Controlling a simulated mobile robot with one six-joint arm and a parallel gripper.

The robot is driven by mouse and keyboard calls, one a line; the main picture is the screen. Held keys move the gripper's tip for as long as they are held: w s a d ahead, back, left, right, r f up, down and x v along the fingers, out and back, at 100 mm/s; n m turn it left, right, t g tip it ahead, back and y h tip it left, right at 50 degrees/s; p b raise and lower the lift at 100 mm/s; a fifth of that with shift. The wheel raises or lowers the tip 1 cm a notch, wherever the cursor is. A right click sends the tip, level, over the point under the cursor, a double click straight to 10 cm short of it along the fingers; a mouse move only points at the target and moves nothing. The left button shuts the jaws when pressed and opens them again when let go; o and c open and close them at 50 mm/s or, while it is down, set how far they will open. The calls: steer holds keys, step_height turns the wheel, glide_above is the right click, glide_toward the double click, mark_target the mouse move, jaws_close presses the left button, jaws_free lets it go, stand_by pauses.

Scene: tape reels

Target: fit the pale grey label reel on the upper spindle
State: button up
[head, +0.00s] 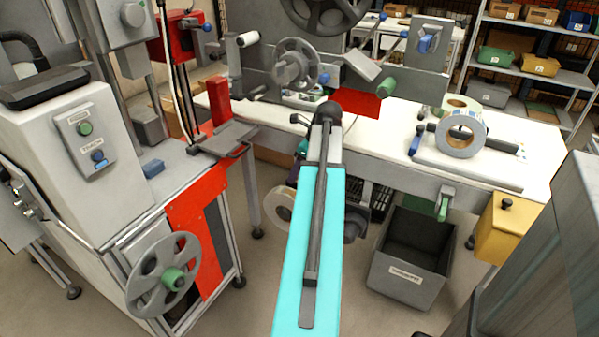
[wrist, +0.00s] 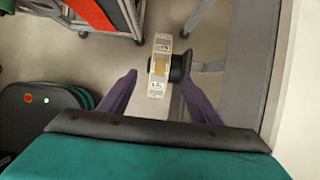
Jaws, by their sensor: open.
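A pale grey ring-shaped reel (head: 462,134) stands tilted on the right part of the white bench, by a grey block. A cream reel with a greenish core (head: 457,103) is partly hidden behind it. Another pale reel (head: 280,207) shows below the bench, partly covered by my arm. In the wrist view a pale reel (wrist: 160,65) appears edge-on beside a dark round hub (wrist: 180,67). My gripper (wrist: 162,92) is open, its purple fingers apart, with that reel beyond the gap and not held. I cannot tell which spindle is the upper one.
A large dark spoked wheel (head: 325,12) and a smaller one (head: 296,64) are on the machine behind the bench. A dark grey bin (head: 408,274) stands under the bench. A grey cabinet with buttons (head: 85,145) is at left, a yellow box (head: 502,232) at right.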

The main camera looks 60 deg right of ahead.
mark_target(287, 191)
steer(key=b+x, duration=0.2)
steer(key=x, duration=1.1)
steer(key=shift+f, duration=0.4)
jaws_close()
steer(key=shift+d+r, duration=0.1)
